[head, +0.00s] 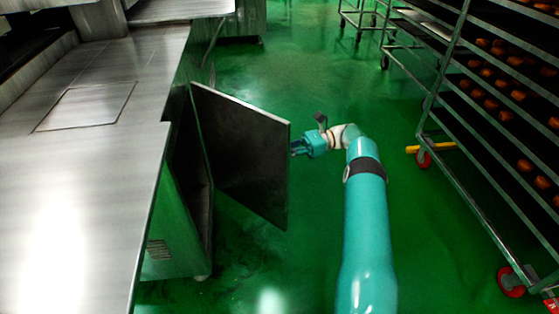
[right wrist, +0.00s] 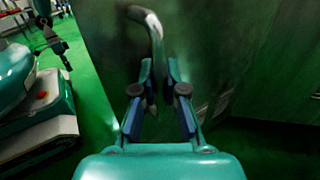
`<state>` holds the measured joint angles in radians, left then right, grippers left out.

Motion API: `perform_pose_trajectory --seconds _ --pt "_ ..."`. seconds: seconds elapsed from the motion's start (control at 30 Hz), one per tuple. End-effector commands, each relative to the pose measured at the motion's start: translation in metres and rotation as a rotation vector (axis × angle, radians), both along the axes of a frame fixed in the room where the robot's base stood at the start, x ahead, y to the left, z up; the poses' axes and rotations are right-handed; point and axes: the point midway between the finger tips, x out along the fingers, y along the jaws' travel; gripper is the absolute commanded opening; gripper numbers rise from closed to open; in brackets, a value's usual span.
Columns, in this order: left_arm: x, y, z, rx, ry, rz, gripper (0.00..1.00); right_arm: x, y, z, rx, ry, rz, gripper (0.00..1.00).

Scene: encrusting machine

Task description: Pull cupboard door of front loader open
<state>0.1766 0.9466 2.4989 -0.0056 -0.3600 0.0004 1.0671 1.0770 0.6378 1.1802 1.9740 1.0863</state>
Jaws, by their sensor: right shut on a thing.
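The cupboard door (head: 242,150) of the steel machine stands wide open in the head view, swung out from the cabinet (head: 172,215) over the green floor. The dark inside of the cupboard shows behind it. My right gripper (head: 297,148) is at the door's outer edge, on its far side. In the right wrist view my right gripper (right wrist: 160,85) is shut on the curved metal door handle (right wrist: 152,30), which rises between its fingers from the door face (right wrist: 215,45). My left gripper is in neither view.
A wheeled rack (head: 445,80) with trays of brown baked pieces (head: 500,90) stands at the right. Its red castors (head: 511,281) rest on the floor. Open green floor (head: 320,85) lies between machine and rack. The steel worktop (head: 75,190) fills the left.

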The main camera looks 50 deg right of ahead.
Motion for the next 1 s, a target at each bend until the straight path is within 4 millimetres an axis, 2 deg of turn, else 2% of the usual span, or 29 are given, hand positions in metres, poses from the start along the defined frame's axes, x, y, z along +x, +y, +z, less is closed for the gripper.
perform_pose_trajectory --seconds 0.2,0.73,0.77,0.9,1.0 --pt "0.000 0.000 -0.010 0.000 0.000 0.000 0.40 0.001 -0.010 -0.002 -0.001 0.000 -0.008 0.00" --pt "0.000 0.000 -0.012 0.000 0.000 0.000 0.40 -0.005 -0.015 0.000 -0.002 0.002 -0.014 0.00" --pt "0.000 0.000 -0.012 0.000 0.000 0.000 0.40 -0.005 -0.015 0.000 -0.002 0.002 -0.014 0.12" --pt "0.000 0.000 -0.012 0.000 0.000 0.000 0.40 -0.004 -0.014 0.001 -0.002 0.001 -0.012 0.36" --pt "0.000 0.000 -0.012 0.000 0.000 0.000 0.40 -0.003 -0.013 0.001 -0.002 0.000 -0.011 0.37"
